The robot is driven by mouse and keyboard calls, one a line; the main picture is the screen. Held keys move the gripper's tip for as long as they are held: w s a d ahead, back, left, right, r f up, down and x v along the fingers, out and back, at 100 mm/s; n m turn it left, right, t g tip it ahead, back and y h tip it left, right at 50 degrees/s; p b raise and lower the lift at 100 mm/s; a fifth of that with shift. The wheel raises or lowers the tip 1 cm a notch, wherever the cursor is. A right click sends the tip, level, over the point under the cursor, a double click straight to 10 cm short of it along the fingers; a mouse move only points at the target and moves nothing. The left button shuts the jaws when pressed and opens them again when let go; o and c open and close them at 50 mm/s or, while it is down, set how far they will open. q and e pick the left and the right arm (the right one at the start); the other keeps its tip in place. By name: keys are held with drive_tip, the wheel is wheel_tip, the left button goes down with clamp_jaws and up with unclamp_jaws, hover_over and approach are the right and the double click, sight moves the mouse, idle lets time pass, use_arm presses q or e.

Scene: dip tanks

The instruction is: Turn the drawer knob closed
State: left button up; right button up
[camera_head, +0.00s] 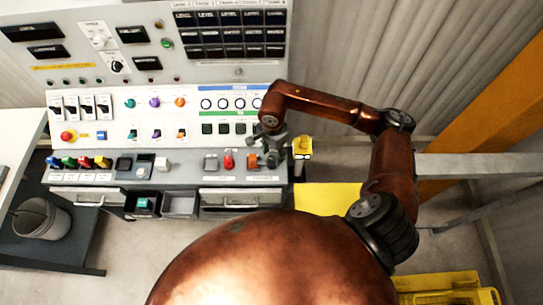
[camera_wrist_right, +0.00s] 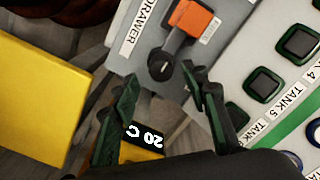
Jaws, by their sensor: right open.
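In the head view the orange part (camera_head: 252,161) shows at the console's right front, partly hidden by my right gripper (camera_head: 270,150). In the wrist view my right gripper (camera_wrist_right: 163,78) is open, its fingertips on either side of the black pivot; I cannot tell whether they touch it. The right drawer (camera_head: 243,196) under the console looks closed or nearly so. My left gripper is not in view.
A red button (camera_head: 228,161) stands left of the knob. A yellow device (camera_head: 303,146) with a "20 C" display (camera_wrist_right: 145,135) is close on the right. Green-framed buttons (camera_wrist_right: 265,82) lie near the gripper. A yellow surface (camera_head: 330,196) is below right.

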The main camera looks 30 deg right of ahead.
sight(272, 159)
drive_tip(key=shift+w+a+f, duration=0.1)
drive_tip(key=shift+f, duration=0.55)
drive_tip(key=shift+w+a+f, duration=0.1)
drive_tip(key=shift+f, duration=0.5)
drive_tip(key=shift+s+d+f, duration=0.1)
drive_tip(key=shift+f, duration=0.3)
drive_tip(key=shift+s, duration=0.1)
clamp_jaws()
